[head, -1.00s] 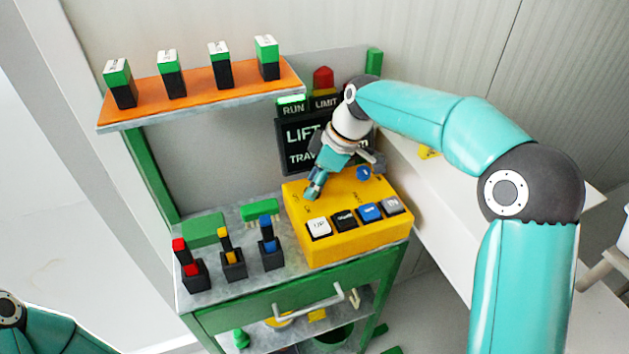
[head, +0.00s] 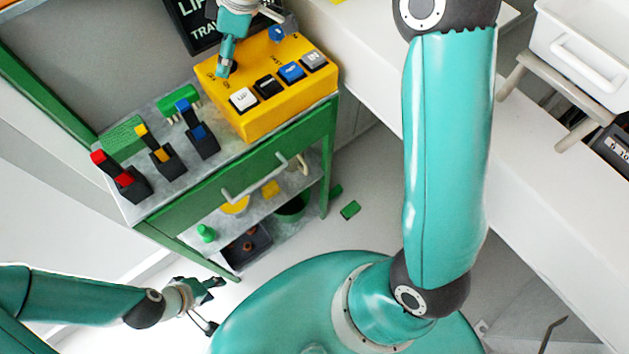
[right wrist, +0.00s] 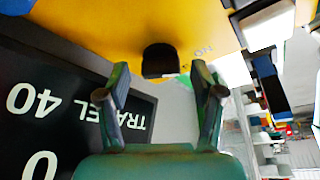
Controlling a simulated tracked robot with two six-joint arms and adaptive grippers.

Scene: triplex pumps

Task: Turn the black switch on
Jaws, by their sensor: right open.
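The yellow control box (head: 262,113) stands on the green workbench, its top carrying the black switch. In the right wrist view the black switch (right wrist: 160,60) sits between and just beyond my right fingertips, with an ON label beside it, upside down. My right gripper (right wrist: 158,88) is open around the near side of the switch; I cannot tell whether it touches. In the head view my right gripper (head: 224,70) reaches down onto the box's left part and mostly hides the switch. My left gripper (head: 213,306) is open and empty, low, in front of the bench.
Three levers, red (head: 124,178), yellow and blue, stand left on the bench. A dark display (head: 190,20) stands behind. A white table (head: 545,200) is at right.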

